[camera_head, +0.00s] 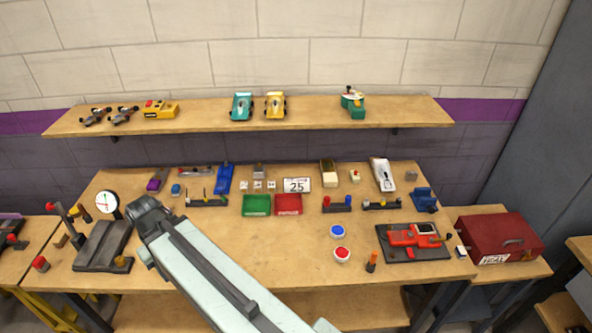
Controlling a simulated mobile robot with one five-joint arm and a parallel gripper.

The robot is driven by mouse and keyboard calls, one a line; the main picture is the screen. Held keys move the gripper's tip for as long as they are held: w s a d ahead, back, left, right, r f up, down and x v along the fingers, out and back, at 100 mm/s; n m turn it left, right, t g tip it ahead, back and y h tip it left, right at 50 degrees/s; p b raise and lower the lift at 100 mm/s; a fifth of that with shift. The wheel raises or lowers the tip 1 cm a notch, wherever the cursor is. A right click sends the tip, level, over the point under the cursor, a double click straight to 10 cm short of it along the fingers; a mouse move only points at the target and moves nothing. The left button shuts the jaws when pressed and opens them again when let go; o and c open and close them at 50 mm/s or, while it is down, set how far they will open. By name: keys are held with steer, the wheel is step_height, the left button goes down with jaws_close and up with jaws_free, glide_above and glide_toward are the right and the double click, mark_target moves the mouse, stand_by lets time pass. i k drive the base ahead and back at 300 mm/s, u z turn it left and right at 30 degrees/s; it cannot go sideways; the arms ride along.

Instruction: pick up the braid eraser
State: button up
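I cannot tell for certain which item is the braid eraser. One small block that could be it is a white and dark piece (461,252) near the right end of the bench, beside the red case. Another is a small blue block (176,189) at the back left. My pale arm reaches up from the bottom middle towards the left of the bench and ends in a dark joint. The fingers of my gripper do not show, and my arm hides part of the bench front.
The wooden bench (300,240) holds a dark stand (103,245), a round dial (108,204), green (257,205) and red (288,204) trays, blue (337,231) and red (342,254) buttons, and a red tool on a dark mat (417,236). The red case (500,238) stands right. Model cars (242,106) sit on the shelf.

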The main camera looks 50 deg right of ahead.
mark_target(460, 253)
steer(key=z, duration=3.4)
steer(key=k, duration=0.85)
steer(key=u, duration=0.3)
steer(key=i, duration=0.5)
steer(key=u, duration=0.1)
steer(key=k, duration=0.45)
steer(key=z, duration=0.45)
steer(key=i, duration=0.8)
steer(key=z, duration=0.1)
